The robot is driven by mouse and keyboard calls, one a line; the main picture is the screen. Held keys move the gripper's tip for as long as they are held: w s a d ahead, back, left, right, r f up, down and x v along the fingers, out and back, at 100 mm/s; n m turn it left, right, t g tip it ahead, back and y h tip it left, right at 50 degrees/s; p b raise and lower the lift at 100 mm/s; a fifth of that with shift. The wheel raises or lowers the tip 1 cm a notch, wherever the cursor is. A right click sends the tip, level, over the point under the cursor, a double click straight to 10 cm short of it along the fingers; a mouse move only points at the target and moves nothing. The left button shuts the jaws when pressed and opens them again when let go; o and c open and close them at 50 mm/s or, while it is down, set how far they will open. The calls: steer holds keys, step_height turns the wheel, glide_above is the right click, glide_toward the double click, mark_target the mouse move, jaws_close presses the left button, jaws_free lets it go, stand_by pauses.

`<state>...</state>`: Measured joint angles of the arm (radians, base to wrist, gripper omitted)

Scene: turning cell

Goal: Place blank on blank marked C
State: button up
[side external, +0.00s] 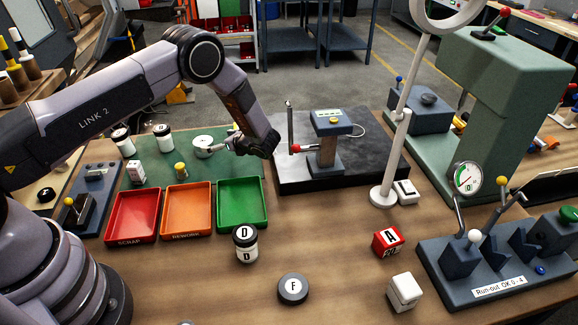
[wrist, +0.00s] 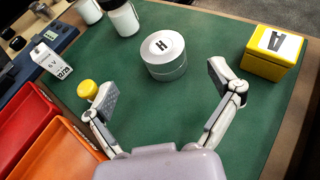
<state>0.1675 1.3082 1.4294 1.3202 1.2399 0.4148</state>
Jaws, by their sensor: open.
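A pale round blank marked H (wrist: 165,65) stands on the green mat in the wrist view, with a seam around its side; I cannot tell whether it is one piece or two stacked. It also shows in the side view (side external: 203,152), left of my gripper (side external: 232,147). My gripper is open and empty, its fingers (wrist: 162,87) spread wide on the near side of the blank. A dark grey round blank marked F (side external: 293,289) lies on the wooden bench. A black-and-white cylinder marked D (side external: 245,244) stands behind it. I see no letter C in either view.
Red (side external: 132,216), orange (side external: 188,211) and green (side external: 243,204) trays line the mat's front. A gauge stand (side external: 328,145) stands right.

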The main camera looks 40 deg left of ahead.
steer(key=s+d+r+n+g+h, duration=0.1)
steer(key=s+r+n+h, duration=0.3)
steer(key=r, duration=0.9)
steer(key=s+r+n+g+h, duration=0.15)
steer(key=s+r+n, duration=0.45)
steer(key=r, duration=0.6)
steer(key=s+d+r+n+t+h, duration=0.2)
steer(key=s+d+r+n, duration=0.1)
steer(key=s, duration=0.5)
steer(key=s+d+r+n+t+h, duration=0.2)
steer(key=s+r+n+h, duration=0.1)
steer(key=s, duration=0.5)
steer(key=s+d+r+n+t+h, duration=0.2)
steer(key=s+d+r+t+h, duration=0.1)
steer(key=s, duration=0.5)
steer(key=shift+s+d+r+n, duration=0.3)
steer(key=shift+s+r+n, duration=0.1)
steer(key=shift+r, duration=0.1)
